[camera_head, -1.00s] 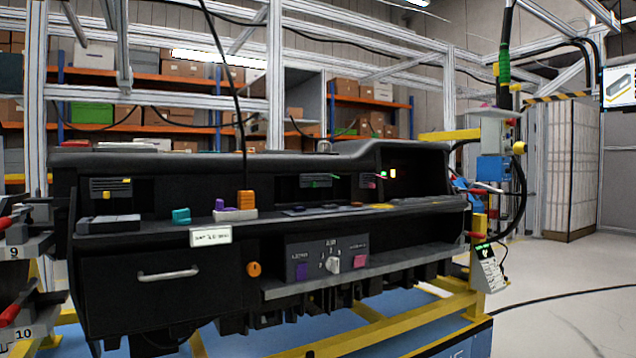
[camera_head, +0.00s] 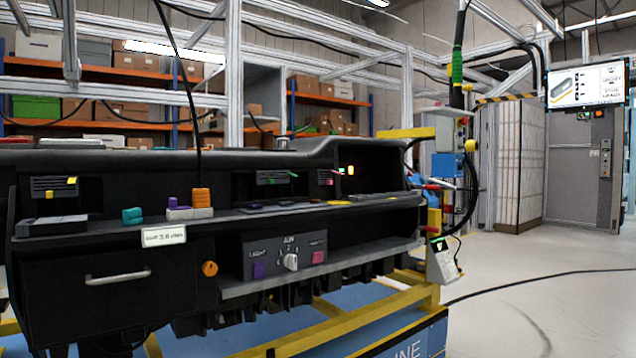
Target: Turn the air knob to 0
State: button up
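The white air knob (camera_head: 290,262) sits on the dark control panel (camera_head: 262,244) in the lower middle of the dashboard. Small digits are printed around it; they are too small to read surely, and so is the exact setting. The label above it seems to read AIR. A purple light button (camera_head: 259,270) is left of the knob and a pink button (camera_head: 318,257) is right of it. My gripper is not in view, and nothing touches the knob.
The black dashboard (camera_head: 110,235) has a drawer with a grey handle (camera_head: 118,277) and an orange round knob (camera_head: 209,268). Loose coloured blocks (camera_head: 190,210) lie on its ledge. A yellow frame (camera_head: 330,330) supports it. Open floor (camera_head: 545,310) lies to the right.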

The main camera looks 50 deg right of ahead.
aim_at(289, 260)
jog(key=z, duration=1.25)
